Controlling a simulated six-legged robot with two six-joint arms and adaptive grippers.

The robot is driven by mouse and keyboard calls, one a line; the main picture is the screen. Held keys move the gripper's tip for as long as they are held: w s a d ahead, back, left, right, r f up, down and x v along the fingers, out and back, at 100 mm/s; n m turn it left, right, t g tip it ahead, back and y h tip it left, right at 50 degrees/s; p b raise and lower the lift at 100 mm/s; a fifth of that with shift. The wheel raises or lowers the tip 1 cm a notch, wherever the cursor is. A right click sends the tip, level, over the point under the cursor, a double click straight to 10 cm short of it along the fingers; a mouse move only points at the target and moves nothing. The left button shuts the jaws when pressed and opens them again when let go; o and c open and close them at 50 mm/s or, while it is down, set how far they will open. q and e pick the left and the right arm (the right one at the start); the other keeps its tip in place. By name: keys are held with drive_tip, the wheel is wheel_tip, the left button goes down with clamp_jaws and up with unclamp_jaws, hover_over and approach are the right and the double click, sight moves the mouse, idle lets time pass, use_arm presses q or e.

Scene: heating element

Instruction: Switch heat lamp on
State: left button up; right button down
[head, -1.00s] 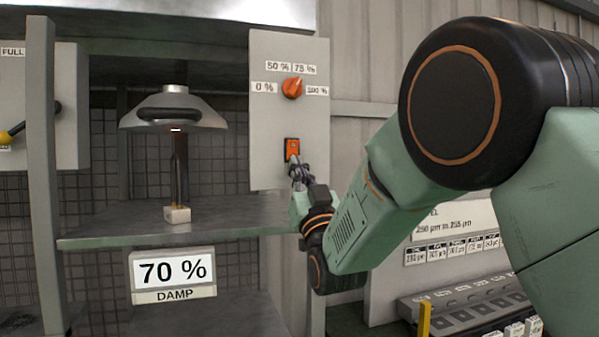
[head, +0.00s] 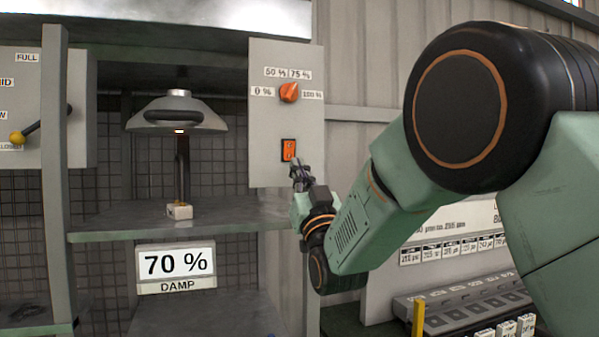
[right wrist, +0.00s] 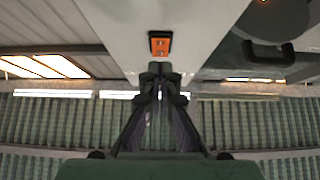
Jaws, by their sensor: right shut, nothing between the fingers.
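The heat lamp (head: 178,116), a grey dome on a dark post, stands on the shelf at the left centre, with a small warm glow under its rim. An orange rocker switch (head: 288,150) sits on the grey control panel (head: 262,120), below an orange dial (head: 289,92). The switch also shows in the right wrist view (right wrist: 160,44), just beyond the fingertips. My right gripper (head: 299,170) is shut and empty, just below the switch. In the right wrist view its fingertips (right wrist: 160,72) meet below the switch, with a small gap. My left gripper is not in view.
A shelf (head: 110,227) runs under the lamp, above a "70 % DAMP" sign (head: 176,266). A grey post (head: 56,160) and a panel with a yellow-knobbed lever (head: 17,138) stand at left. A rack (head: 465,305) stands at lower right.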

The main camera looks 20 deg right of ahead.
drive_tip(key=w+f+b+v, duration=0.1)
drive_tip(key=b+v, duration=0.3)
drive_tip(key=v, duration=0.6)
drive_tip(key=shift+w+d+f, duration=0.25)
drive_tip(key=shift+w+f, duration=0.05)
drive_tip(key=shift+f, duration=0.1)
